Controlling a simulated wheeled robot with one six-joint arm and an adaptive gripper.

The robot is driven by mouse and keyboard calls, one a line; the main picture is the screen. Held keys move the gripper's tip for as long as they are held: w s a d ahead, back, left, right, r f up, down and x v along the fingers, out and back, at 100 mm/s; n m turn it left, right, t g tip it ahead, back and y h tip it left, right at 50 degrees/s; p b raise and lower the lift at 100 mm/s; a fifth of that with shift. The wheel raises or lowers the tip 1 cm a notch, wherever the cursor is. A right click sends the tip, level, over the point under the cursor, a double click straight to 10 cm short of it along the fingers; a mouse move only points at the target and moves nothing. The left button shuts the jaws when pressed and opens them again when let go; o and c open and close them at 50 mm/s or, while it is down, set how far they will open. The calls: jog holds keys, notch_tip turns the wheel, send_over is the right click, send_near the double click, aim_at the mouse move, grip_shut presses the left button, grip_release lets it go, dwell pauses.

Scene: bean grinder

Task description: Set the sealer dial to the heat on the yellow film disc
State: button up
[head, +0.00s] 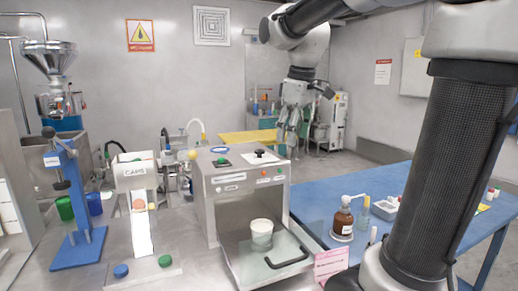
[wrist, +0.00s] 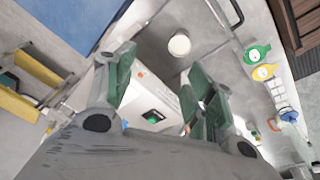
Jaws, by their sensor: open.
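A steel box-shaped machine (head: 235,187), which may be the sealer, stands on the bench in the head view. On its top are a black knob (head: 260,153) on a white plate and a green button (head: 221,161) on a black square. I cannot tell the dial's setting. The green button also shows between my fingers in the wrist view (wrist: 152,117). My gripper (head: 291,135) hangs open and empty above and behind the box. In the wrist view a yellow disc (wrist: 262,72) lies beside a green disc (wrist: 257,52); their markings are too small to read.
A white cup (head: 262,230) stands at the box's open front, near a black handle (head: 288,262). A blue stand (head: 75,200) and a CAPS dispenser (head: 135,175) are to the left. A blue table (head: 345,185) with bottles is to the right.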

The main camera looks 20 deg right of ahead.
jog(key=w+n+g, duration=0.1)
jog(key=w+n, duration=0.3)
jog(key=w, duration=0.8)
jog(key=n+g, duration=0.1)
jog(key=n, duration=0.2)
send_near(260, 150)
jog(key=shift+s+f, duration=0.2)
jog(key=shift+s, duration=0.1)
jog(key=shift+w+f, duration=0.2)
jog(key=shift+f, duration=0.35)
notch_tip(260, 150, down, 7)
jog(key=shift+r, duration=0.1)
jog(key=c, duration=1)
